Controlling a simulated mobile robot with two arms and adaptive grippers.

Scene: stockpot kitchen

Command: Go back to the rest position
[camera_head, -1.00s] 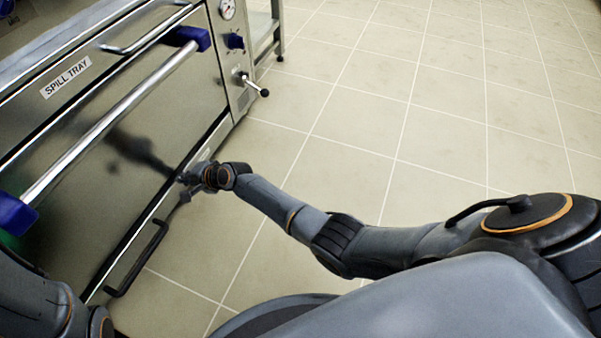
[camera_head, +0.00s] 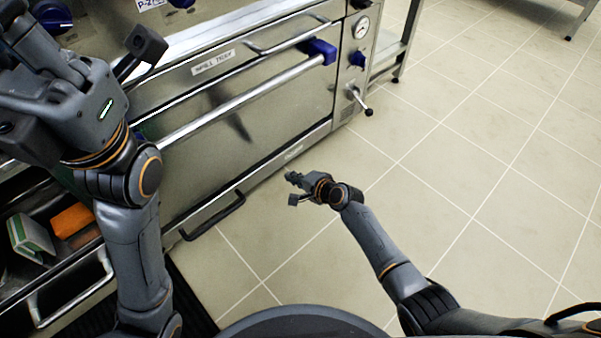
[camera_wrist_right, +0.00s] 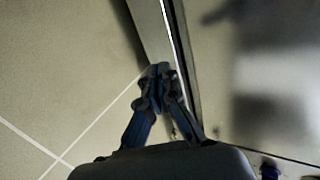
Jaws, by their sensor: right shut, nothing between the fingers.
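My right gripper (camera_head: 292,177) is low in front of the oven, over the tiled floor, with its arm reaching in from the lower right. In the right wrist view its fingers (camera_wrist_right: 158,72) meet at the tips, shut and with nothing between them. My left arm rises along the left side of the head view. Its gripper (camera_head: 20,28) is at the top left, near the cooker's front; whether its fingers are open or shut does not show clearly.
The steel oven (camera_head: 285,95) has a long bar handle (camera_head: 240,98) and a lower black handle (camera_head: 212,217). An open drawer (camera_head: 70,300) at lower left holds an orange item (camera_head: 72,220) and a white-green box (camera_head: 30,238). The tiled floor (camera_head: 470,150) at right is clear.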

